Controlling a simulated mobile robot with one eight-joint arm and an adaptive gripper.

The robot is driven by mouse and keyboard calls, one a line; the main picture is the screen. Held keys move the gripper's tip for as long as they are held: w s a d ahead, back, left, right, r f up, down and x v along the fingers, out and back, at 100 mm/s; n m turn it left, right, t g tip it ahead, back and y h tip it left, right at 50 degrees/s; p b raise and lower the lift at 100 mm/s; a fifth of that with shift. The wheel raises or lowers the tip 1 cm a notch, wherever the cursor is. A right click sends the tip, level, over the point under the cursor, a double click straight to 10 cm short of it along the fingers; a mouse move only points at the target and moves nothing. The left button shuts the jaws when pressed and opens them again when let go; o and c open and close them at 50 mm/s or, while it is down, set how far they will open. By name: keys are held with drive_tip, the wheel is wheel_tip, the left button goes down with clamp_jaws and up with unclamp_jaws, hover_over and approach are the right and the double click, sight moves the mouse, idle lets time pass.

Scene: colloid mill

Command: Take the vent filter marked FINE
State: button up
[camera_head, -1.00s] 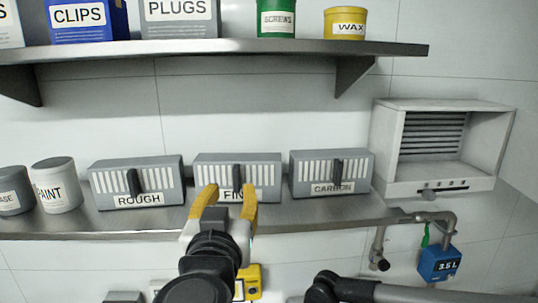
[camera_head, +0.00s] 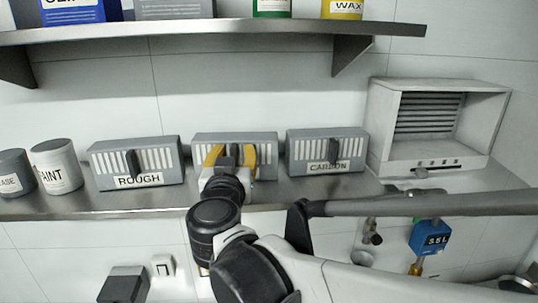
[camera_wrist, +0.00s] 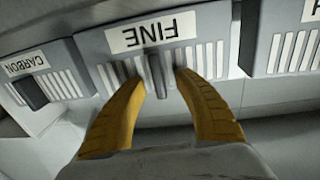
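The grey vent filter marked FINE (camera_head: 264,141) stands in the middle of three on the lower shelf, and its label is mostly hidden by my arm in the head view. In the wrist view the FINE filter (camera_wrist: 205,22) appears upside down, with its dark upright handle (camera_wrist: 158,74) in the middle of its front. My gripper (camera_wrist: 160,82) has its yellow fingers apart, one on each side of the handle, with small gaps visible. In the head view my gripper (camera_head: 236,155) is at the front of this filter.
The ROUGH filter (camera_head: 160,155) stands to the left and the CARBON filter (camera_head: 350,143) to the right. PAINT tin (camera_head: 53,160) is farther left. An open white vent housing (camera_head: 378,130) is at right. An upper shelf (camera_head: 200,33) overhangs.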

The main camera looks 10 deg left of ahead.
clamp_jaws()
